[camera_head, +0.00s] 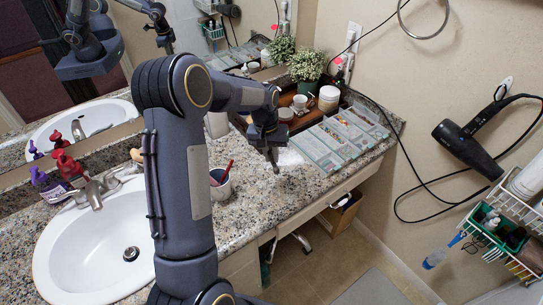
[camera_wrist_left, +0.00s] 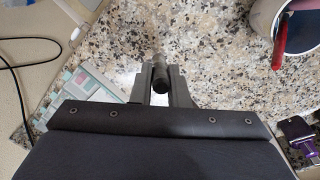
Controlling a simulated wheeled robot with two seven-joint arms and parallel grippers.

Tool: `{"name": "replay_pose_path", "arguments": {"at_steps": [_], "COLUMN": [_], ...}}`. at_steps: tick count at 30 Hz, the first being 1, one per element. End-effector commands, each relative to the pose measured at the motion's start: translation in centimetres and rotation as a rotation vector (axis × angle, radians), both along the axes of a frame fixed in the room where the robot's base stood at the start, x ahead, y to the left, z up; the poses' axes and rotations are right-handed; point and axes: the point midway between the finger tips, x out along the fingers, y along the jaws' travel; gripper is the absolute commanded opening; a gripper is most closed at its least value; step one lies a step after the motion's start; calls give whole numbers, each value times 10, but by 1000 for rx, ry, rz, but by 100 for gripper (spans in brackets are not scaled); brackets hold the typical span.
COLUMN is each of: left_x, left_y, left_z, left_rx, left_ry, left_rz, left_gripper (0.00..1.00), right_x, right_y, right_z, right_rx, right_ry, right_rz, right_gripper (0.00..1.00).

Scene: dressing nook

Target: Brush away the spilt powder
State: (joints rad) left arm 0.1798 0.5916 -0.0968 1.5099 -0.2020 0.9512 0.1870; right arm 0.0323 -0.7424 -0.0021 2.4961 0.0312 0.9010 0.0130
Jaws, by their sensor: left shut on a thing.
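The spilt powder shows as a white patch (camera_head: 290,157) on the speckled counter, beside the palettes; a pale part of it shows in the left wrist view (camera_wrist_left: 124,78), left of the fingers. My left gripper (camera_head: 268,150) is low over the counter just left of the powder. In the left wrist view its fingers (camera_wrist_left: 160,82) are shut on a dark, rounded rod, which looks like the handle of a brush (camera_wrist_left: 158,68). The brush's bristles are hidden, and I cannot tell whether they touch the counter. My right gripper is not in view.
Flat palettes (camera_head: 345,135) lie right of the powder. A tray (camera_head: 281,98) with jars and a plant (camera_head: 307,65) stands behind. A cup (camera_head: 220,184) with a red-handled item stands in front, near the sink (camera_head: 95,250). A hair dryer (camera_head: 470,145) hangs right.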

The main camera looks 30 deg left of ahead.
Motion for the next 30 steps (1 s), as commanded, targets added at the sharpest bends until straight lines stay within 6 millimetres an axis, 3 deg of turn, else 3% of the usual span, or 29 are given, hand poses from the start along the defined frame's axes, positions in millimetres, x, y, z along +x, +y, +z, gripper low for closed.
{"name": "replay_pose_path", "arguments": {"at_steps": [12, 30], "left_x": [-3, -3], "left_y": [0, 0], "left_z": [39, 40], "left_rx": [0, 0], "left_ry": [-1, 0], "left_rz": [0, -1], "left_gripper": [0, 0], "right_x": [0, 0], "right_y": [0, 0], "right_z": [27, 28], "right_rx": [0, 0], "right_ry": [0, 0], "right_rz": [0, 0], "right_gripper": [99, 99]}}
